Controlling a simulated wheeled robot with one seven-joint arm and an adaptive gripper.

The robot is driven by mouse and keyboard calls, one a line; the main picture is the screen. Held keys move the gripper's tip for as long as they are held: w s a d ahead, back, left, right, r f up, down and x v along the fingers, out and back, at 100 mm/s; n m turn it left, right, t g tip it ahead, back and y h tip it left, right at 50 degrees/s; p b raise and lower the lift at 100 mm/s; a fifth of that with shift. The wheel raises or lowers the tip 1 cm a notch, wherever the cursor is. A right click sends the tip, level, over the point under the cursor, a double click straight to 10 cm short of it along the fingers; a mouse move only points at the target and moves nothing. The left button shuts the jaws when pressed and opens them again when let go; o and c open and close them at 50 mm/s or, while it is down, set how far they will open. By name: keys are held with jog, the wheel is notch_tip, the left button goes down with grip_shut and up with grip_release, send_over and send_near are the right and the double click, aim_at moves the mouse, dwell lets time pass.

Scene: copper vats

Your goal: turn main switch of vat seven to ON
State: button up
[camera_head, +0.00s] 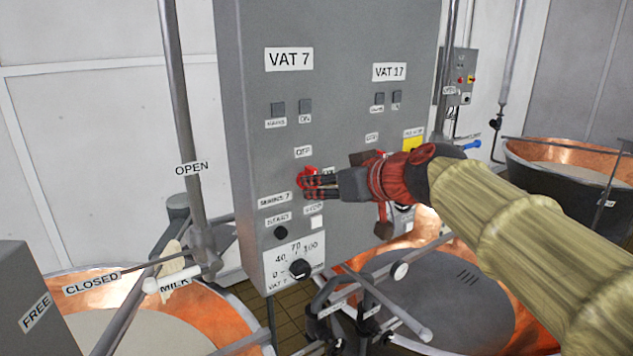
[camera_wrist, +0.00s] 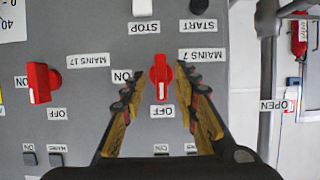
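The red main switch of vat 7 (camera_head: 307,173) is on the grey control panel (camera_head: 255,120) under the VAT 7 label (camera_head: 289,59). In the wrist view, which is upside down, the red switch (camera_wrist: 160,74) sits beside the MAINS 7 label (camera_wrist: 203,55). Its white mark points at the OFF label (camera_wrist: 162,111); an ON label (camera_wrist: 122,76) is to its left. My gripper (camera_head: 310,188) is at the panel, and its fingers (camera_wrist: 155,78) stand open on both sides of the switch, with gaps visible. Fingertip contact with the panel cannot be told.
A second red switch, MAINS 17 (camera_wrist: 40,83), is on the same panel. A START button (camera_head: 280,232) and a dial (camera_head: 299,268) lie below the vat 7 switch. A vertical pole (camera_head: 180,110) stands left of the panel. Copper vats (camera_head: 235,300) are below.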

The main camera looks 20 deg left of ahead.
jog(key=shift+x, duration=1.1)
jog(key=shift+a, duration=0.1)
jog(key=shift+c, duration=1)
grip_shut()
